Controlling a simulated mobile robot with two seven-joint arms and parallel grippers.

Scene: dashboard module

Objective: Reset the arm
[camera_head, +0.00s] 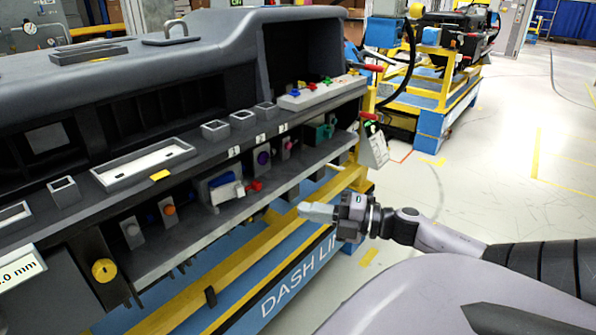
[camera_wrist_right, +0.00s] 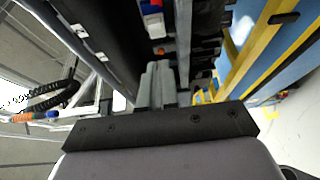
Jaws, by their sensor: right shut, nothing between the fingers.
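My right gripper (camera_head: 303,211) reaches in from the right in the head view. It is shut and empty, its light grey fingertips pointing left. It is in front of the lower shelf of the dashboard module (camera_head: 225,55), near the shelf's right end. In the right wrist view the shut fingers (camera_wrist_right: 155,83) lie side by side, with the module's dark front beyond them. My left gripper is not in view.
The lower shelf (camera_head: 200,238) holds several connectors and knobs, including a blue-and-white part with a red tip (camera_head: 226,190). A yellow and blue frame (camera_head: 290,262) stands below. Another yellow cart (camera_head: 428,95) stands behind. The floor (camera_head: 500,190) at right is clear.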

